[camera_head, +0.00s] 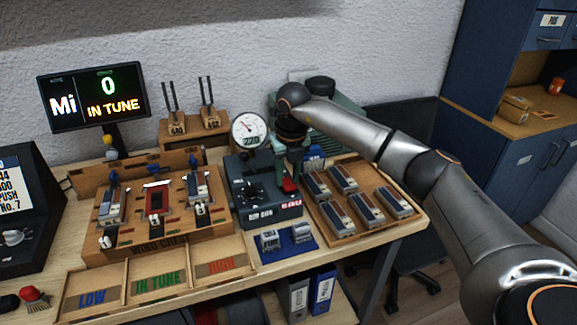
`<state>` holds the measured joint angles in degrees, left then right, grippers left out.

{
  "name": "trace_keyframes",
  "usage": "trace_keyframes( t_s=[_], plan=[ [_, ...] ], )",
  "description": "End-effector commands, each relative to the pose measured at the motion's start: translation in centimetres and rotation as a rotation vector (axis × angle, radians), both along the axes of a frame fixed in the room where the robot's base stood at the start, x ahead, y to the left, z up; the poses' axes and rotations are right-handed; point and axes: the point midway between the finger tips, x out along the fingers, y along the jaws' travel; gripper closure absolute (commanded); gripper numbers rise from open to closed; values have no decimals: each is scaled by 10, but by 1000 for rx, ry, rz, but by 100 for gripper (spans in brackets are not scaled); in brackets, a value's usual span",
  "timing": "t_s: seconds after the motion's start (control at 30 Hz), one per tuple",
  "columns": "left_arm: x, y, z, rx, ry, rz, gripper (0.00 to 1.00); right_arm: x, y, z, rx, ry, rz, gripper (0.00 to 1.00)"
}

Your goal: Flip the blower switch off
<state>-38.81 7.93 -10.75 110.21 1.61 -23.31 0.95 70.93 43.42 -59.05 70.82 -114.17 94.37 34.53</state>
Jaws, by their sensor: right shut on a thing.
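The blower unit (246,190) is a dark box on the bench with a dial, a black knob and white lettering on its front. A round gauge (249,131) stands above it and reads about 220. A red switch (289,186) is at the right end of the box top. My right gripper (291,174) reaches down from above at that end and is shut on the red switch, as far as I can see. The fingertips are small and dark, and the switch is partly hidden, so its tilt is hard to tell. My left gripper is not in view.
A wooden tray (350,232) with several reed blocks lies right of the box, under my right arm. A blue mat (288,247) with small metal parts lies in front. The wooden reed chest (160,238) is on the left, before a tuner screen (95,96) reading "IN TUNE".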

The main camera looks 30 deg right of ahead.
Motion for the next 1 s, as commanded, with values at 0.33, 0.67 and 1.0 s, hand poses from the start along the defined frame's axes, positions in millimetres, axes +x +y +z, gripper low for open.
trace_keyframes(
  t_s=[0.33,0.67,1.0],
  plan=[
    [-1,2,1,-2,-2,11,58,1,-1,1,4,17,-1,100],
    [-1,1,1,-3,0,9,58,1,-1,1,5,17,0,34],
    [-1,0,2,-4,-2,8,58,1,0,5,6,16,0,32]
  ],
)
